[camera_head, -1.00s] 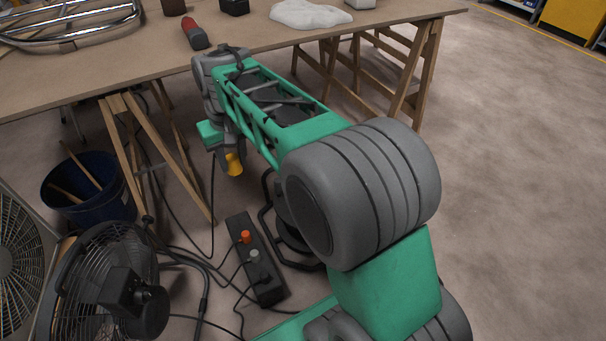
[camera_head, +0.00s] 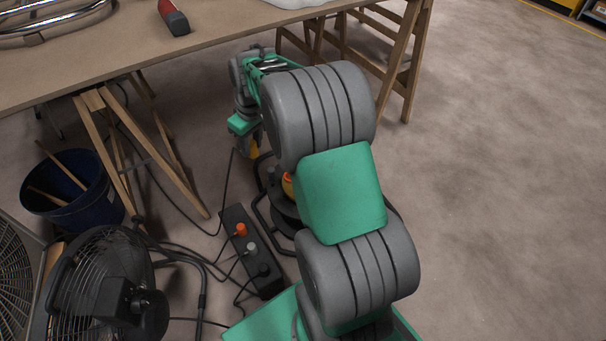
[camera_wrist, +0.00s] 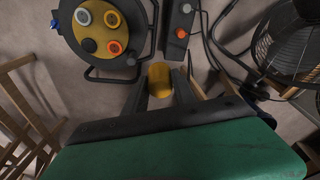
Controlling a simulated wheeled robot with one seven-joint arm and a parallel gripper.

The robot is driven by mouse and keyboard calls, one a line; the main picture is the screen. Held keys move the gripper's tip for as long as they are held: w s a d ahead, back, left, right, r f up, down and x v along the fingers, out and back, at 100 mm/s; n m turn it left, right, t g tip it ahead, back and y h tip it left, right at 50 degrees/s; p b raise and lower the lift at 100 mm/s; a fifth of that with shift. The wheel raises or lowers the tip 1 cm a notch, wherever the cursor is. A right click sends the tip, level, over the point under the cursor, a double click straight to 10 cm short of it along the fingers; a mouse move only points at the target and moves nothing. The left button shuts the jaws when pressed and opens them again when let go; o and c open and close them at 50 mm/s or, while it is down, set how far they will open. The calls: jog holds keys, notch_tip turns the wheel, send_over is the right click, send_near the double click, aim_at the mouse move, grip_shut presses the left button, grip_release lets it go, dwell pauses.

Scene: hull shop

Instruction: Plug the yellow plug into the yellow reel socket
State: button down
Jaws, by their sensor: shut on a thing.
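The yellow plug (camera_wrist: 160,78) is held between the two dark fingers of my gripper (camera_wrist: 161,88) in the wrist view. In the head view a bit of the plug (camera_head: 254,153) shows under the gripper, mostly behind my arm. The black cable reel (camera_wrist: 138,28) stands on the floor, with a yellow round face carrying several coloured sockets. The yellow reel socket (camera_wrist: 112,19) is at the upper right of that face and looks empty. The plug is apart from the reel, below and right of it in the wrist view. In the head view my arm hides much of the reel (camera_head: 284,212).
A black power strip (camera_head: 232,220) with orange, grey and black plugs lies beside the reel. Cables run across the floor towards a black fan (camera_head: 95,270). A blue bucket (camera_head: 75,200) and wooden trestles (camera_head: 150,150) under the workbench (camera_head: 100,68) stand close. Floor on the right is clear.

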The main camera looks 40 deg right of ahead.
jog(key=s+d+f+n, duration=0.2)
jog(key=d+f, duration=0.5)
jog(key=f, duration=0.2)
jog(key=s+d+f+n, duration=0.2)
jog(key=d+f+n, duration=0.1)
jog(key=d+f, duration=0.4)
notch_tip(320, 180, down, 3)
jog(key=shift+d+f+y, duration=0.2)
jog(key=shift+d+y, duration=0.1)
jog(key=shift+s, duration=0.1)
jog(key=shift+f+b, duration=2.2)
jog(key=shift+f, duration=0.7)
jog(key=shift+s+d, duration=0.1)
jog(key=shift+f+b, duration=0.3)
jog(key=shift+f, duration=0.3)
jog(key=c, duration=0.9)
grip_release()
jog(key=shift+c, duration=0.2)
